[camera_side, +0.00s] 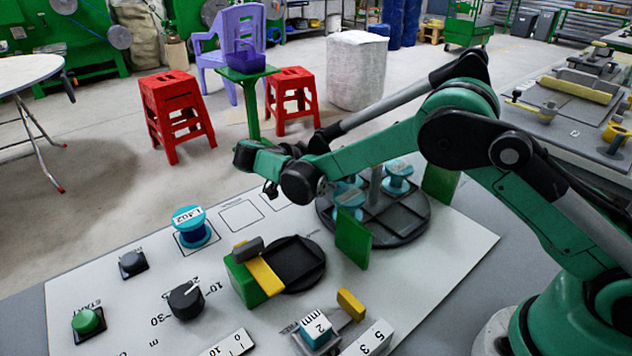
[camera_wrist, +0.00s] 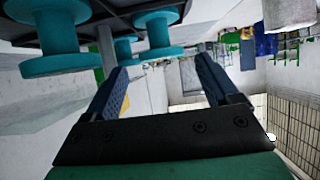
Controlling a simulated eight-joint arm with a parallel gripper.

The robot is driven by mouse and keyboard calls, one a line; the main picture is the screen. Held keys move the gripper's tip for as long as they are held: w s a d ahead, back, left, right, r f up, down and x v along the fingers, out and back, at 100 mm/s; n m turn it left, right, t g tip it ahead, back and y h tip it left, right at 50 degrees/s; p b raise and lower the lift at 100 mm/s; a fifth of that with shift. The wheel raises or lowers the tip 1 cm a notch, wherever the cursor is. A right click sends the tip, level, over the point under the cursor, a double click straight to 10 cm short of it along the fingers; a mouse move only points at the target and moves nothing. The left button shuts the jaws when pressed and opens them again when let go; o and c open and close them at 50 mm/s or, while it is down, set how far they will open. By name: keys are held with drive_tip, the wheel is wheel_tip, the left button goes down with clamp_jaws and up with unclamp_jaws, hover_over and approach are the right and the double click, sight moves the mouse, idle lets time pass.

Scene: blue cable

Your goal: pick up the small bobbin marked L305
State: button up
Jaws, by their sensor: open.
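Several teal bobbins stand on the round dark carousel (camera_side: 408,226); one is at its right (camera_side: 397,178), others are partly hidden behind my arm. No L305 mark is readable on them. A bobbin marked L402 (camera_side: 190,226), with a blue core, stands upright on a square of the white panel. My gripper (camera_side: 271,190) is above the panel, left of the carousel, apart from every bobbin. In the wrist view my gripper (camera_wrist: 165,72) has its two fingers spread with nothing between them. Teal bobbins (camera_wrist: 62,52) show at the top left there, beyond the fingers.
A green plate (camera_side: 353,238) stands upright at the carousel's front. The panel (camera_side: 110,290) also carries a green button (camera_side: 88,320) and a knob (camera_side: 185,299).

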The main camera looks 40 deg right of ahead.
drive_tip(key=x, duration=0.7)
drive_tip(key=shift+d, duration=0.25)
drive_tip(key=c, duration=0.9)
drive_tip(key=shift+r, duration=0.15)
